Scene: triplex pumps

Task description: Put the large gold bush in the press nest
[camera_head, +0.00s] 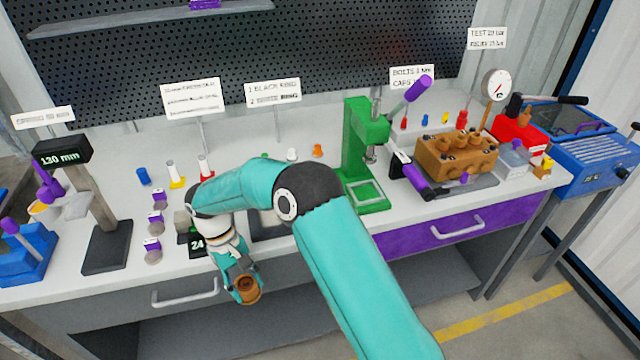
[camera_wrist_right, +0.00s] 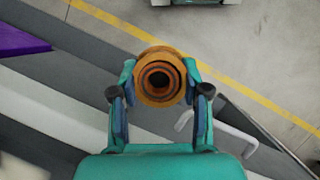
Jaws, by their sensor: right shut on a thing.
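The large gold bush (camera_head: 247,290) is held in my right gripper (camera_head: 240,285), out past the front edge of the bench in the head view. In the right wrist view the gold bush (camera_wrist_right: 160,78) sits between the two fingers of my right gripper (camera_wrist_right: 160,95), its dark bore facing the camera. The fingers touch its sides. The green press (camera_head: 362,150) with a purple handle stands at the middle right of the bench, with a green frame (camera_head: 365,192) at its foot. I cannot tell whether that frame is the nest. My left gripper is not in view.
The white bench (camera_head: 120,190) carries small coloured parts, a scale-like black display (camera_head: 197,245) and a height gauge (camera_head: 62,150). A gold pump block (camera_head: 456,155) stands right of the press. My right arm hides part of the bench middle. A drawer handle (camera_head: 185,295) juts out near the bush.

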